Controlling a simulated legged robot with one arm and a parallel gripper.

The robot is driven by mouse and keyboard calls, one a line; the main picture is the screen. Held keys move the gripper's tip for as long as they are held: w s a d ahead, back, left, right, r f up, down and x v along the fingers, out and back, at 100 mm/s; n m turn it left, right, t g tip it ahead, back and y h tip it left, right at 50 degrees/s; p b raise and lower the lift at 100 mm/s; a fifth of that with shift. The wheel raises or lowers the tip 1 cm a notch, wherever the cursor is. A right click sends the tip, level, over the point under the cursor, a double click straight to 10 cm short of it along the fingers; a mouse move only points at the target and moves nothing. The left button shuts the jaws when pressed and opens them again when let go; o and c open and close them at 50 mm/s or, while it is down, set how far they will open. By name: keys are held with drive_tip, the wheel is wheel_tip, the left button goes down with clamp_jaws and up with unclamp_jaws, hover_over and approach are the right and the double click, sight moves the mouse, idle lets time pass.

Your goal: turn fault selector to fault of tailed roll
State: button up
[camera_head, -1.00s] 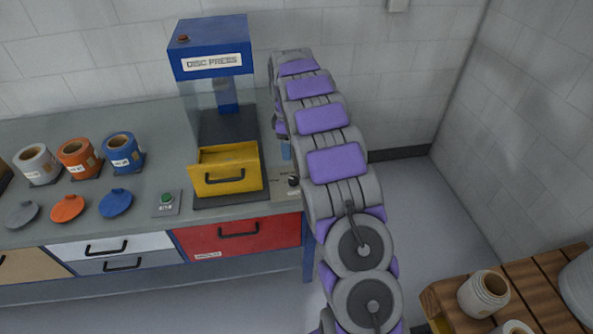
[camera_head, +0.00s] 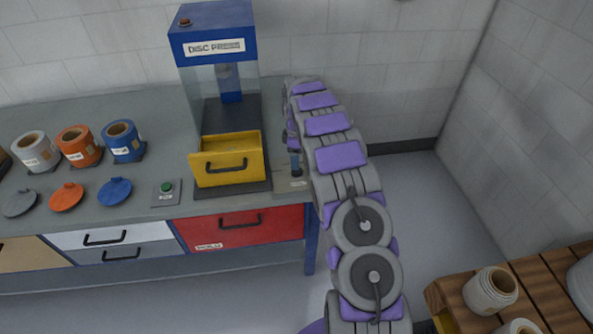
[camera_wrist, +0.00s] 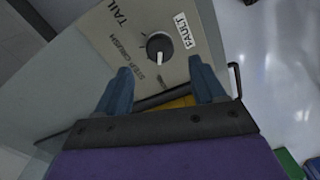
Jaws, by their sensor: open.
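The fault selector is a dark round knob (camera_wrist: 160,46) with a pale mark at its lower side, on a beige panel (camera_wrist: 115,50). Printed words, including TAIL and one beginning STEP, surround it, beside a white FAULT label (camera_wrist: 184,30). My gripper (camera_wrist: 159,68) is open and empty, with its blue fingertips on either side of and just short of the knob in the wrist view. Contact cannot be told. In the head view, my gripper (camera_head: 295,163) points down over the selector panel (camera_head: 293,187) at the bench's right end, largely hiding the knob.
The disc press (camera_head: 215,75) with its yellow drawer (camera_head: 228,162) stands left of my gripper. A green button (camera_head: 167,187), coloured lids and rolls lie farther left. A red drawer (camera_head: 240,228) is below. A wooden pallet (camera_head: 460,300) with pale rolls stands at lower right.

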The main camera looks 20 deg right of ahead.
wheel_tip(320, 180, down, 6)
drive_tip(key=shift+d+r+b, duration=0.15)
drive_tip(key=shift+b, duration=0.4)
drive_tip(key=shift+f, duration=0.45)
drive_tip(key=shift+c, duration=0.5)
drive_tip(key=shift+r, duration=0.1)
drive_tip(key=c, duration=1)
drive_tip(key=shift+o, duration=0.2)
